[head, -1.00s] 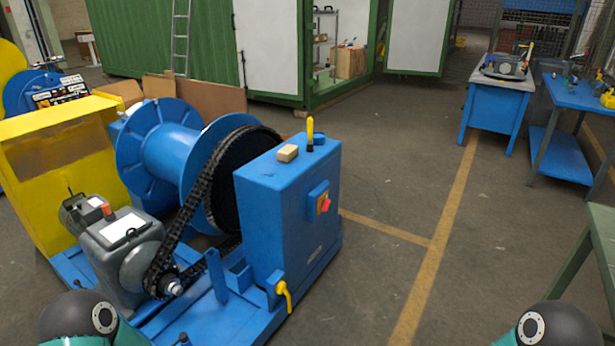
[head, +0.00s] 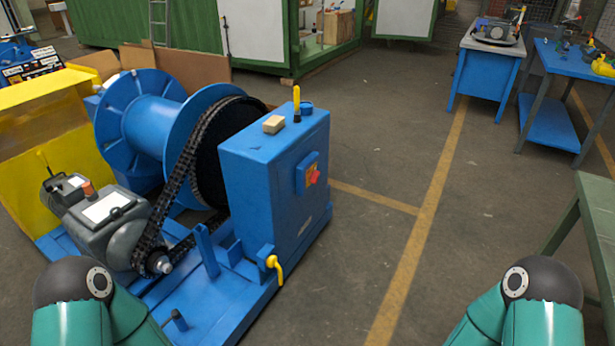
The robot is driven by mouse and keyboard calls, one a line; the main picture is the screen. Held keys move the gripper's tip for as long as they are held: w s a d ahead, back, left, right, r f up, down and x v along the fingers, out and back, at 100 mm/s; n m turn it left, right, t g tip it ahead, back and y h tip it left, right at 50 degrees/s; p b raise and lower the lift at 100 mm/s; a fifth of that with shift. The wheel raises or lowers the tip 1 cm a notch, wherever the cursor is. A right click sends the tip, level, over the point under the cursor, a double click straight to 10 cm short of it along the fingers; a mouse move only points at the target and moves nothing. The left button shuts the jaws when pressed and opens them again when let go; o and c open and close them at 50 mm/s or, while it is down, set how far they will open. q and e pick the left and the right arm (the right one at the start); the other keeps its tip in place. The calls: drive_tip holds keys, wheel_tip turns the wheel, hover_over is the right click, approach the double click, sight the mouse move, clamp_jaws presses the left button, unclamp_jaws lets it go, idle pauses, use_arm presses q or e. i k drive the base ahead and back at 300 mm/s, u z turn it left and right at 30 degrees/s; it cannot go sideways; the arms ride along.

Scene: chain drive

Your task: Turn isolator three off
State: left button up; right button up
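One isolator shows, a red rotary knob on a yellow plate (head: 312,175). It sits on a small blue box on the right side of the blue cabinet (head: 265,165) of the winch machine. I cannot read any number on it, nor tell its setting for sure. No other isolator can be made out. Both my arms show only as teal and dark links at the bottom left and bottom right corners. Neither gripper is in view, and nothing of mine touches the cabinet.
A chain (head: 178,190) runs from the grey motor (head: 105,215) to the drum's large sprocket. A yellow lever (head: 275,268) sticks out low at the cabinet's front. A green table (head: 597,205) stands at the right edge. Floor right of the machine is clear.

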sight(314, 176)
drive_tip(key=z, duration=0.35)
drive_tip(key=i, duration=2.35)
drive_tip(key=u, duration=0.55)
